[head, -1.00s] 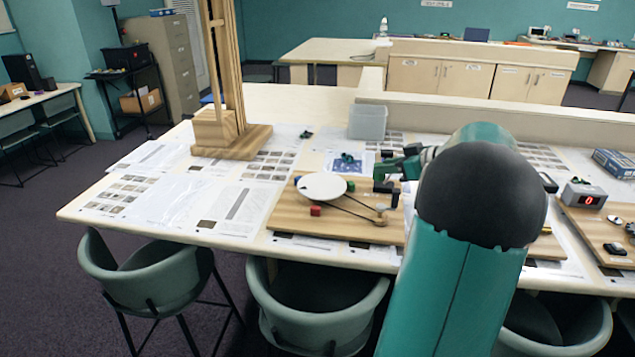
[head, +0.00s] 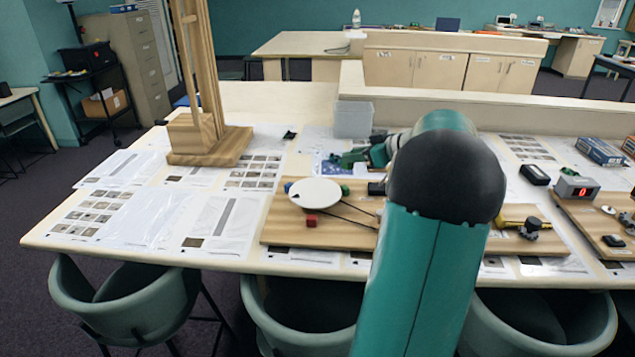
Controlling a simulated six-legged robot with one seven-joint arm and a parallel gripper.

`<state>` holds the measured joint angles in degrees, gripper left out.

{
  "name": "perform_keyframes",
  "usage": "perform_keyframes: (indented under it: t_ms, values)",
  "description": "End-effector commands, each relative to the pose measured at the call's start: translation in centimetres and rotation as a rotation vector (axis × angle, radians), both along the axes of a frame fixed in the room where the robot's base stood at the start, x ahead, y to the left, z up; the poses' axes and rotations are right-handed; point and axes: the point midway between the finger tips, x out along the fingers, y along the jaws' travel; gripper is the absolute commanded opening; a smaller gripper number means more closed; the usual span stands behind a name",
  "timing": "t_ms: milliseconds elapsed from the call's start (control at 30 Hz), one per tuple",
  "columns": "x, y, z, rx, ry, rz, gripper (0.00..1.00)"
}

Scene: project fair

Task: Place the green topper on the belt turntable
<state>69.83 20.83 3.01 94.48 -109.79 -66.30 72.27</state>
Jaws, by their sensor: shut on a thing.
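The belt turntable is a white round disc (head: 315,192) on a wooden board (head: 285,232), with a dark belt running right to a small pulley partly behind my arm. The disc is bare on top. My gripper (head: 364,160) is beyond the board, right of and behind the disc, partly hidden by my arm's dark joint. It is shut on a dark green piece (head: 347,159), which looks like the green topper; its outline is small and unclear. The piece is apart from the disc. Small red (head: 311,220), blue and green blocks sit around the disc's edge.
A tall wooden stand (head: 210,145) rises left of the turntable. A clear bin (head: 353,119) stands behind my gripper. Another board with a brass part (head: 512,222) and a red-digit display (head: 577,188) lie right. Chairs line the front edge. Papers cover the table's left.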

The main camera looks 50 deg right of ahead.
Motion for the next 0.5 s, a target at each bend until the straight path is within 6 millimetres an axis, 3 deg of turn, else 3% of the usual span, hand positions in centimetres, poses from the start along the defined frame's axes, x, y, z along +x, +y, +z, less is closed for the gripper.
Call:
perform_keyframes:
  t_ms: [233, 500]
  values:
    - [5.6, 1.1, -2.5, 0.003, -0.002, 0.006, 0.07]
    - [9.3, 1.7, -6.9, 0.003, -0.002, 0.003, 0.07]
